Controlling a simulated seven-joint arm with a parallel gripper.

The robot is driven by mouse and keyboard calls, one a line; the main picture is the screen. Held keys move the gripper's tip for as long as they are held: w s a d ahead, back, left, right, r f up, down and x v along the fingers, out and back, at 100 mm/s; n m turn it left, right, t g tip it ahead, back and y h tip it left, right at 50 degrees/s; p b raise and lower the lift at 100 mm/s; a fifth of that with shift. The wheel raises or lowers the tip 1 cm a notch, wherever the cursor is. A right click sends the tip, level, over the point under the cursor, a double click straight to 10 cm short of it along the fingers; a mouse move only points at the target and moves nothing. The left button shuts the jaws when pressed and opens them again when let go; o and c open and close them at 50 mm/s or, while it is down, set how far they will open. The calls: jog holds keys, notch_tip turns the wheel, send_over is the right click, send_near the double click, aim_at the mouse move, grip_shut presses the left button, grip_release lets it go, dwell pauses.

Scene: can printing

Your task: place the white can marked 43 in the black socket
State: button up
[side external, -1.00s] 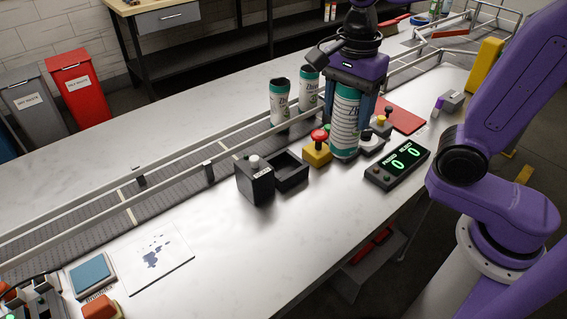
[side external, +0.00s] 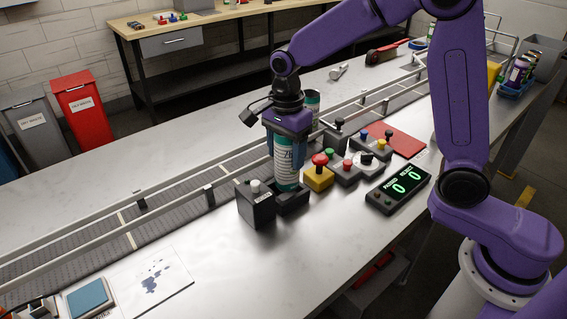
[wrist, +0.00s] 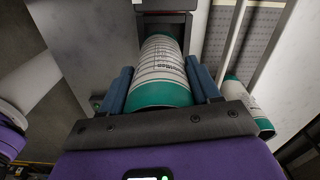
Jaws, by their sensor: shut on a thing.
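A white can with green ends (side external: 286,164) stands upright between the fingers of my gripper (side external: 288,148), which is shut on it. It also shows in the wrist view (wrist: 162,75), between the blue fingers of my gripper (wrist: 160,88). I cannot read a 43 on it. The black socket (side external: 297,199) is right under the can, and the can's lower end is at or inside its opening. I cannot tell whether the can touches the socket floor.
A black box with a white knob (side external: 256,203) adjoins the socket on the left. A red-topped yellow button (side external: 319,175) stands close on the right. Another can (side external: 312,103) is behind my gripper on the conveyor side.

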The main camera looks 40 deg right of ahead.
aim_at(284, 164)
jog(key=shift+w+a+f, duration=0.1)
jog(key=shift+w+f, duration=0.05)
jog(key=shift+f, duration=0.8)
jog(key=shift+w+f, duration=0.15)
jog(key=shift+f, duration=0.8)
jog(key=shift+f, duration=0.2)
jog(key=o, duration=1)
jog(key=shift+r, duration=0.1)
notch_tip(284, 164, up, 12)
jog(key=shift+r, duration=0.15)
jog(key=s+d+f+n, duration=0.2)
jog(key=s+d+n, duration=0.1)
jog(key=s+n, duration=0.6)
jog(key=s+d+f+n, duration=0.2)
jog(key=s+d+n, duration=0.1)
jog(key=s+n, duration=0.7)
jog(key=s+d+f+n, duration=0.2)
jog(key=s+d+n, duration=0.2)
jog(key=s+n, duration=0.5)
jog(key=shift+s+f+n, duration=0.25)
jog(key=shift+s+n, duration=0.05)
jog(key=shift+n, duration=0.1)
